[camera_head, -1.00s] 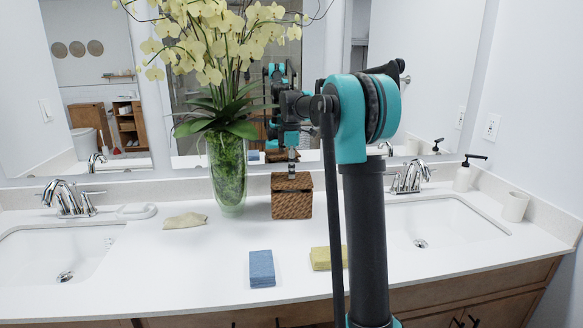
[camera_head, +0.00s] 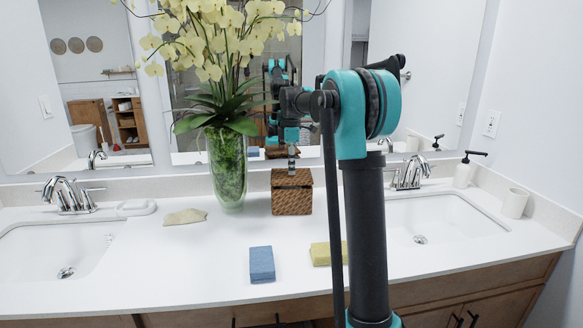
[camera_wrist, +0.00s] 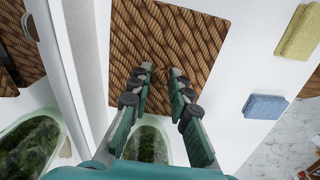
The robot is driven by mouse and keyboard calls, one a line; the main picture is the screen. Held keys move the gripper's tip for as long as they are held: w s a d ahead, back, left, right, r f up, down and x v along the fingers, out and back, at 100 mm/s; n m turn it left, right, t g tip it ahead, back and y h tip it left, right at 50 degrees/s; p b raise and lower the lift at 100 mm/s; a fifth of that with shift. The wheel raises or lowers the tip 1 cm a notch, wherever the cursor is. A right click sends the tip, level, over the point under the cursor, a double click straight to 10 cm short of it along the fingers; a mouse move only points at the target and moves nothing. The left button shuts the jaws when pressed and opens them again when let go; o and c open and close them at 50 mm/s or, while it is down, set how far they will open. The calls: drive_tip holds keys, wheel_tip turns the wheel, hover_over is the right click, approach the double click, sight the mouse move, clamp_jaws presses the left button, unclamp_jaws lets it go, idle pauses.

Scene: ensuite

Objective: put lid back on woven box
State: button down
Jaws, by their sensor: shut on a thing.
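The brown woven box (camera_head: 292,204) stands on the white counter, right of the flower vase. Its woven lid (camera_head: 303,178) is at the top of the box; I cannot tell whether it is fully seated. My gripper (camera_head: 292,168) points straight down at the middle of the lid. In the wrist view, the lid (camera_wrist: 190,35) fills the upper middle, and the fingertips of my gripper (camera_wrist: 161,71) are slightly apart around a small, thin handle on it. My gripper is shut on the lid's handle, which the fingers partly hide.
The glass vase (camera_head: 228,170) with tall orchids stands close left of the box. A beige cloth (camera_head: 184,217), a blue sponge (camera_head: 262,265) and a yellow sponge (camera_head: 325,254) lie on the counter. The mirror is close behind. Sinks lie on both sides.

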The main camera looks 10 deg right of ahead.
drive_tip(key=shift+f, duration=0.65)
idle(1.3)
drive_tip(key=c, duration=1.3)
unclamp_jaws()
drive_tip(key=shift+o, duration=0.2)
drive_tip(key=o, duration=0.4)
drive_tip(key=shift+r, duration=0.15)
drive_tip(key=shift+r, duration=3.4)
